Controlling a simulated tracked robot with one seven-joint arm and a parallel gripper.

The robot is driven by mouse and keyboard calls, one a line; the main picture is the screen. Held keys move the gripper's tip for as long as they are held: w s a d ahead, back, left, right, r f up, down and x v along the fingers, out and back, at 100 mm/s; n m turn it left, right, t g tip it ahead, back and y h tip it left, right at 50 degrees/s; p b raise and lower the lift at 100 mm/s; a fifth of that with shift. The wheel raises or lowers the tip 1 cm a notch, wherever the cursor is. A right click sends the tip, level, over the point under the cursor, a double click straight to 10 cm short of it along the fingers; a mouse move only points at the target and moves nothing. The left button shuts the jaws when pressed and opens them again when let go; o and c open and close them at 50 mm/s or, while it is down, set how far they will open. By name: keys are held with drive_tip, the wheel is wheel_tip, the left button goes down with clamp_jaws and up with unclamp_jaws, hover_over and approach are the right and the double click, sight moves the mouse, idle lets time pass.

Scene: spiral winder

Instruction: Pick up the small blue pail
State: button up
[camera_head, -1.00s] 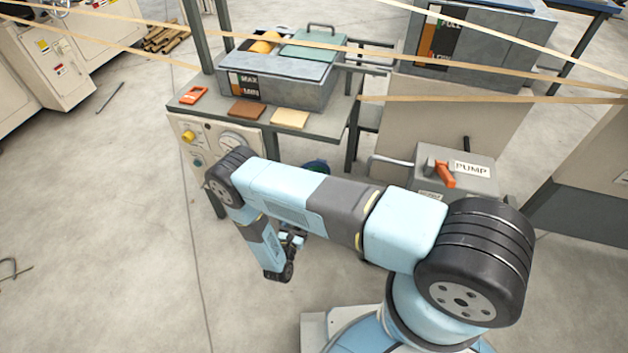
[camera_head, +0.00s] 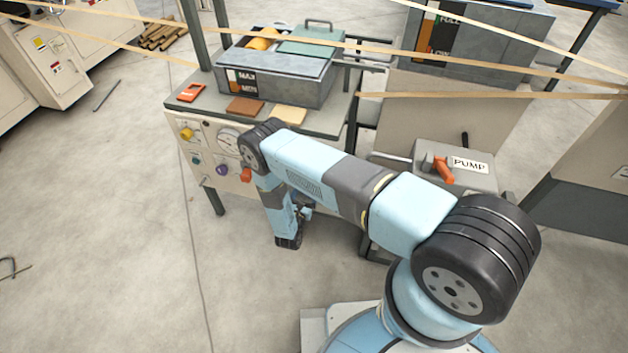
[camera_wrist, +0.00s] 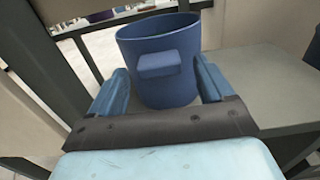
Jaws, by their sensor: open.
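The small blue pail (camera_wrist: 162,92) stands upright in the wrist view, with a block-like tab on its near side. My gripper (camera_wrist: 162,70) is open, with one blue finger on the left of the pail and one on the right. The pail is between the fingers; I cannot tell whether they touch it. In the head view my gripper (camera_head: 303,211) hangs low beside the bench and is partly hidden by my arm. The pail is hidden behind my arm there.
The pail stands on a grey shelf (camera_wrist: 255,90) near dark frame posts (camera_wrist: 50,75). In the head view a bench (camera_head: 335,118) bears a metal tank (camera_head: 300,85). A pump box (camera_head: 455,160) is at right. Floor at left is mostly clear.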

drive_tip(key=shift+w+d, duration=0.15)
drive_tip(key=shift+w, duration=0.25)
drive_tip(key=c, duration=1.2)
